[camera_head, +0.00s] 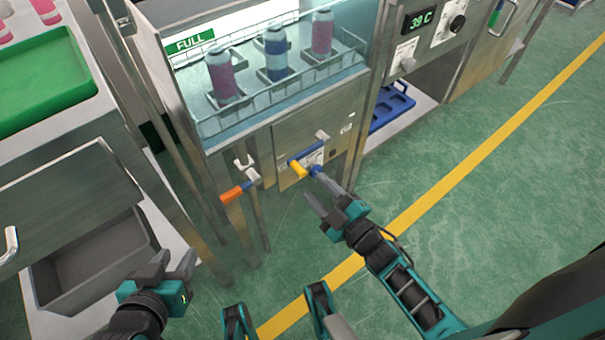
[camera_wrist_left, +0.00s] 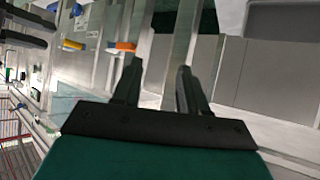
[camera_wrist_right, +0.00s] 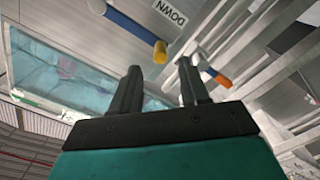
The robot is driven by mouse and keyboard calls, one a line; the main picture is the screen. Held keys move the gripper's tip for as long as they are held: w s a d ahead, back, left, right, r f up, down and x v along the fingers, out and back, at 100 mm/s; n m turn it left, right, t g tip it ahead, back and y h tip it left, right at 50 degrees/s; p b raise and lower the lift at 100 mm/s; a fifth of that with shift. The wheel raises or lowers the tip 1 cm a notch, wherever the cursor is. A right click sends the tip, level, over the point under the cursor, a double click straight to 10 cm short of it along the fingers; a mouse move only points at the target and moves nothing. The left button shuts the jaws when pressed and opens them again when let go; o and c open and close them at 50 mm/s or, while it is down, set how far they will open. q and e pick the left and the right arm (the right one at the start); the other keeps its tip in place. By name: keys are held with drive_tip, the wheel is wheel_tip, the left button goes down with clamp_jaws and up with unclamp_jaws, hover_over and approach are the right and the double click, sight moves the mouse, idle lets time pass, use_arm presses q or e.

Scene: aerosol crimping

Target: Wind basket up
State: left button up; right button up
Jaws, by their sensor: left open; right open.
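The wire basket (camera_head: 285,85) stands in the bath cabinet and holds a pink can (camera_head: 221,75), a blue-banded can (camera_head: 276,55) and another pink can (camera_head: 322,33). A crank with a blue arm and yellow knob (camera_head: 299,168) is on the cabinet front; it also shows in the right wrist view (camera_wrist_right: 160,52). A lever with an orange grip (camera_head: 232,194) is left of it. My right gripper (camera_head: 319,194) is open and empty, just below and right of the crank, apparently apart from its knob. My left gripper (camera_head: 173,265) is open and empty at lower left, away from the cabinet front.
A green "FULL" sign (camera_head: 190,41) is above the basket. A "DOWN" label shows near the crank in the right wrist view. A grey bin (camera_head: 95,262) and green tray (camera_head: 45,80) are at left. A blue rack (camera_head: 392,107) is at right. The floor at right is clear.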

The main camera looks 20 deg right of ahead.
sight(305, 175)
drive_tip(key=b+x, duration=0.1)
drive_tip(key=x, duration=0.5)
drive_tip(key=shift+w, duration=0.15)
clamp_jaws()
idle(0.5)
